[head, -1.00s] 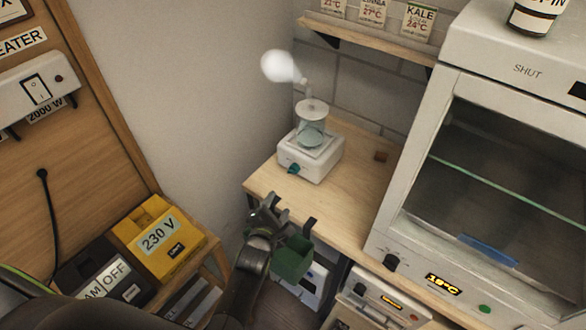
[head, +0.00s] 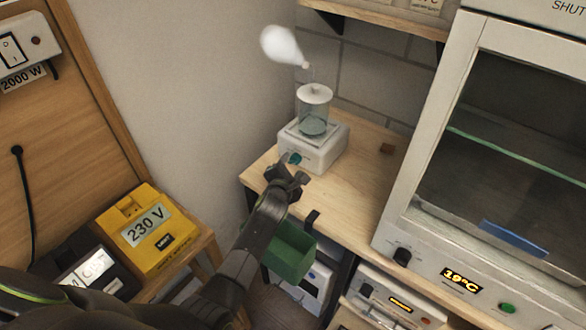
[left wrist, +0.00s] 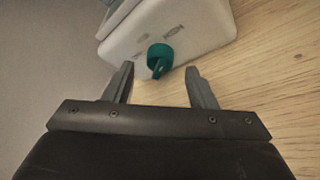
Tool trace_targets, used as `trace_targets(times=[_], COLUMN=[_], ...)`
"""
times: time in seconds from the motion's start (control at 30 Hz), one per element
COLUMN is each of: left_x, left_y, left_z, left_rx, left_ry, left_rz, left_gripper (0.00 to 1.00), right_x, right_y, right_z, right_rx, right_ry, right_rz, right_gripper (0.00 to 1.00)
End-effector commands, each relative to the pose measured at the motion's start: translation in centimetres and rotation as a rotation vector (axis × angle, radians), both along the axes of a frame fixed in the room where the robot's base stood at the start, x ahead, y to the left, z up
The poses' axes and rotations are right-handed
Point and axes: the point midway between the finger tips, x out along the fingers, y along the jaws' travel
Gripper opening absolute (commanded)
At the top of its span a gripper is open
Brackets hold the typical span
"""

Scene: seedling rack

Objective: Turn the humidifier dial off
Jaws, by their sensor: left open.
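The humidifier (head: 325,150) is a white box with a clear tank on top, standing on the wooden worktop; white mist rises from its nozzle. Its teal dial (head: 295,158) is on the front face. In the left wrist view the dial (left wrist: 160,58) is just beyond the fingertips, roughly between them, with its pointer toward my gripper. My right gripper is not in view.
A green bin (head: 290,255) hangs at the worktop's front edge, below my left arm. A white glass-fronted cabinet (head: 490,150) stands right. A yellow 230 V box (head: 150,240) is at lower left. The worktop (head: 355,185) right of the humidifier is mostly clear.

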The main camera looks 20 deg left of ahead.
Motion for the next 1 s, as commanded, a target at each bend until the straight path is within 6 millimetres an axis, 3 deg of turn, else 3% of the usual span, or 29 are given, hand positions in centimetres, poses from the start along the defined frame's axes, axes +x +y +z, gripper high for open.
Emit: trace_targets(times=[0.2,0.57,0.9,1.0], left_x=[2.1,2.4,2.4,2.4], left_y=[0.0,0.1,0.1,0.1], left_z=[-0.6,-0.6,-0.7,-0.6], left_rx=[0.0,0.0,0.0,-0.001], left_ry=[-0.001,0.0,0.0,0.001], left_rz=[-0.001,0.0,0.0,0.0], left_gripper=[0.51,0.51,0.09,0.07], right_x=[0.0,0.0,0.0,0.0], right_y=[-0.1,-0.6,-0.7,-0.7], right_z=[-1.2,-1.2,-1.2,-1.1], right_rx=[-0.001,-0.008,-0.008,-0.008], right_ry=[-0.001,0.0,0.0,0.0], right_rz=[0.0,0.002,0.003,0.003], right_gripper=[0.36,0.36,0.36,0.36])
